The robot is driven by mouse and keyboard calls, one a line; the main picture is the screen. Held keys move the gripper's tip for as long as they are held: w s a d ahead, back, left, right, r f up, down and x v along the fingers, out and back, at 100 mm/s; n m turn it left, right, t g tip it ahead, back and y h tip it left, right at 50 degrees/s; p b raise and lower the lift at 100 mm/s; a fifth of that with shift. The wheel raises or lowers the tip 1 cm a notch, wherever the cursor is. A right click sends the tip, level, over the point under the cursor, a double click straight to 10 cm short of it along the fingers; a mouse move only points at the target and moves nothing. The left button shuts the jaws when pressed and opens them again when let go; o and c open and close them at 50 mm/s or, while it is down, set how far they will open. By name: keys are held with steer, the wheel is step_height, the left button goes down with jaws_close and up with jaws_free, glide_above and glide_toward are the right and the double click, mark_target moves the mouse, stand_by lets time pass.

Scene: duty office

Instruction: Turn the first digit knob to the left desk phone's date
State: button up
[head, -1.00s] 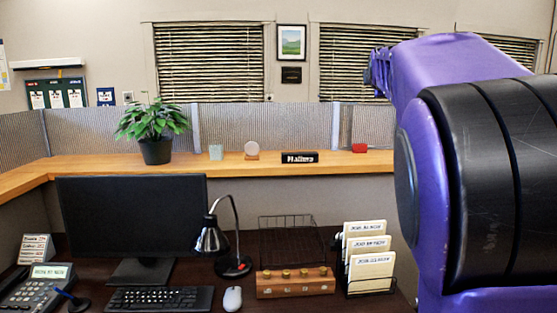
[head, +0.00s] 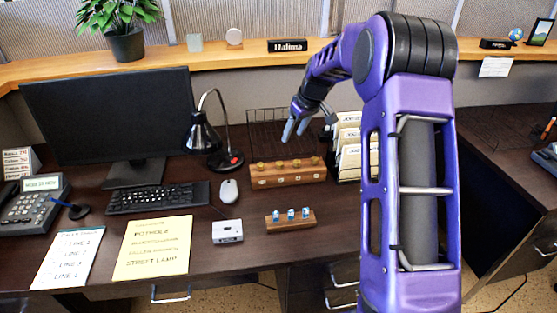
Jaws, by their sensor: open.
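The left desk phone (head: 35,205) stands at the desk's left end. Its lit display (head: 42,184) carries a short line of text too small to read surely. A wooden block (head: 288,181) with several brass knobs in a row (head: 283,165) stands at the desk's back middle. A smaller wooden block (head: 290,222) with three blue-and-white pieces stands in front of it; I cannot tell which block bears the digit knobs. My gripper (head: 295,129) is open and empty, fingers pointing down, above and behind the brass knobs, apart from them as far as I can tell.
A wire tray (head: 262,122) and a rack of cards (head: 347,150) stand close behind and right of the knob block. A black lamp (head: 203,136) is to its left. A mouse (head: 229,191), keyboard, white box (head: 227,231) and yellow sheet (head: 154,248) lie nearer.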

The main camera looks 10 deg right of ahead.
mark_target(280, 163)
steer(key=x, duration=1.5)
steer(key=shift+w+a+f+b, duration=0.15)
steer(key=shift+w+f+b, duration=0.05)
steer(key=shift+f+b, duration=0.15)
jaws_close()
